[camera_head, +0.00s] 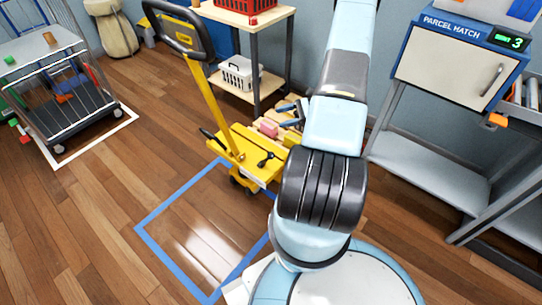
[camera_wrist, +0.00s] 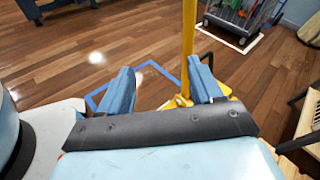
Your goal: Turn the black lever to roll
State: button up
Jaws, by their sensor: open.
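A yellow cart (camera_head: 235,147) with a tall yellow post and black loop handle (camera_head: 178,33) stands left of my arm. A small black lever (camera_head: 265,160) lies on its yellow deck. Another short black bar (camera_head: 211,137) sticks out at the post; I cannot tell which of them is the task's lever, and no roll marking is readable. My gripper (camera_wrist: 160,66) is open and empty, its blue fingers apart. The yellow post (camera_wrist: 188,40) shows beyond them, near the right finger. The right finger hides part of the cart base, and the lever is not clear in the wrist view.
A blue floor outline (camera_head: 165,256) lies before the cart. A wooden shelf (camera_head: 254,90) with a white basket (camera_head: 240,73) stands behind it. The parcel hatch (camera_head: 450,62) is at right, a wire cage trolley (camera_head: 62,90) at left. The floor between trolley and cart is free.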

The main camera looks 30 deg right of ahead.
jog(key=s+d+f+m+t, duration=0.1)
jog(key=s+f+m+t, duration=0.1)
jog(key=f, duration=0.4)
jog(key=s+d+f+m+t, duration=0.2)
jog(key=f+m, duration=0.1)
jog(key=f, duration=0.3)
jog(key=m+t+h, duration=0.4)
jog(key=m+t, duration=0.1)
send_near(271, 155)
jog(key=x, duration=0.3)
jog(key=f+x, duration=0.1)
jog(key=x, duration=0.6)
jog(key=shift+w+d+f, duration=0.2)
jog(key=shift+w+d, duration=0.05)
jog(key=shift+w, duration=0.3)
grip_shut()
